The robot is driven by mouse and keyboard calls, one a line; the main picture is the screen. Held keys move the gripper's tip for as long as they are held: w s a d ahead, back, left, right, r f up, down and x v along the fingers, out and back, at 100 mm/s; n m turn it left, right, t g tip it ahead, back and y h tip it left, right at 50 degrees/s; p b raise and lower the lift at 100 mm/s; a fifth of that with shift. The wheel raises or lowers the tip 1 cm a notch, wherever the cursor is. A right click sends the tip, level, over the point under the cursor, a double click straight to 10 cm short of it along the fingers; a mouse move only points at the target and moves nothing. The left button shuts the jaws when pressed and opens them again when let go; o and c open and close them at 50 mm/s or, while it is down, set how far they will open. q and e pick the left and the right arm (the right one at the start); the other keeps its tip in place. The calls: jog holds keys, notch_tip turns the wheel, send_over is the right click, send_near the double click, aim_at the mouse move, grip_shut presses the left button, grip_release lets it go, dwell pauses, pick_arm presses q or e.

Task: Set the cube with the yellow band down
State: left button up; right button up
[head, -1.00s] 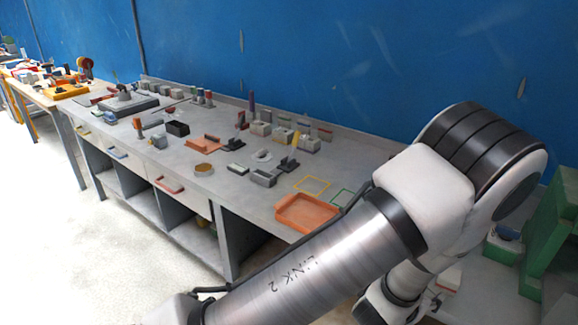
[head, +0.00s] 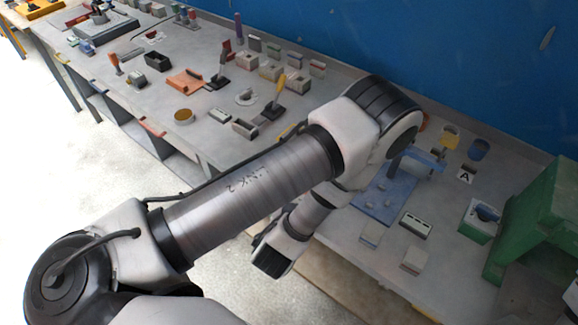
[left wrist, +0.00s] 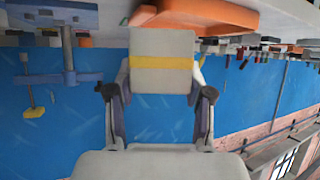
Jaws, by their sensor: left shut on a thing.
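The cube with the yellow band (left wrist: 162,45) is pale grey and is held in my left gripper (left wrist: 157,92) in the left wrist view. The gripper's two fingers are shut on either side of it. An orange tray (left wrist: 205,14) shows behind the cube at the top of that view, and a gap to any surface cannot be judged. In the head view my left arm crosses the middle and the cube and left gripper cannot be made out. My right gripper is in neither view.
Several small blocks and tools crowd the bench beyond my arm. A blue wall (head: 470,60) rises behind.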

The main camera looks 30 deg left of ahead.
pick_arm(q)
jog(key=f+b, duration=0.1)
jog(key=b, duration=0.1)
jog(key=w+a+f+b, duration=0.1)
jog(key=b, duration=0.1)
jog(key=shift+w, duration=0.1)
jog(key=w+a, duration=0.4)
jog(key=w, duration=0.1)
jog(key=w+a, duration=0.4)
jog(key=a, duration=0.1)
jog(key=shift+w, duration=0.4)
notch_tip(320, 180, down, 4)
jog(key=shift+r+b, duration=0.2)
jog(key=shift+b, duration=1.05)
jog(key=shift+r, duration=0.1)
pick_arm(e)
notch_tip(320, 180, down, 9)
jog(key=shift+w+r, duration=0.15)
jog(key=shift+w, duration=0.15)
pick_arm(q)
jog(key=o, duration=1.2)
